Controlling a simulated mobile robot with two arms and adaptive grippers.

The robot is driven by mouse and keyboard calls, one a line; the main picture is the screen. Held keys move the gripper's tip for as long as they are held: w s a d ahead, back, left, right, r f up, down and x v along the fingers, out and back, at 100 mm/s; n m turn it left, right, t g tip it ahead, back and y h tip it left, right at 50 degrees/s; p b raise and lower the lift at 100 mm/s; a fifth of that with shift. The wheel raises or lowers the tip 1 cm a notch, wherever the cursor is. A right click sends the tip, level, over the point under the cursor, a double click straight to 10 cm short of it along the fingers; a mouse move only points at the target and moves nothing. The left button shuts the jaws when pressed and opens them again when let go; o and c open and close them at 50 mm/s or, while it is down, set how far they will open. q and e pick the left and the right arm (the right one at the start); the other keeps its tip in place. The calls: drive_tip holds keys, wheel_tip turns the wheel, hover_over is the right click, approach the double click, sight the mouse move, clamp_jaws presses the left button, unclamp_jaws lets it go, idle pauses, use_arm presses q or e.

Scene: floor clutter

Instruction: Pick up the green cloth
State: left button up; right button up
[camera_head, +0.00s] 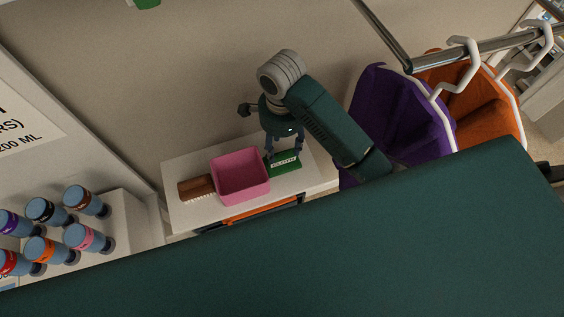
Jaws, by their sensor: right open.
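A small flat green item with a white label (284,163), which appears to be the green cloth, lies on the white shelf top, just right of a pink bin. My right gripper (284,150) points down directly over it, its two fingers apart. The fingertips are close to the green item; I cannot tell whether they touch it. The gripper hides part of its far side. My left gripper is not in view.
The pink bin (240,178) and a brown brush (197,188) share the white shelf (180,217). Purple (395,115) and orange (478,105) bags hang from a rail at right. Several blue bottles (80,238) stand at left. Another green piece (147,3) is cut off at the top edge.

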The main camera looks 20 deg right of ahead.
sight(283, 158)
drive_tip(key=shift+f, duration=0.9)
drive_tip(key=f+p, duration=0.1)
drive_tip(key=f, duration=0.1)
drive_tip(key=f+p, duration=0.1)
drive_tip(key=f, duration=0.1)
drive_tip(key=shift+s+d+f, duration=0.1)
drive_tip(key=shift+d+f, duration=0.1)
drive_tip(key=shift+f, duration=0.45)
drive_tip(key=c, duration=1.1)
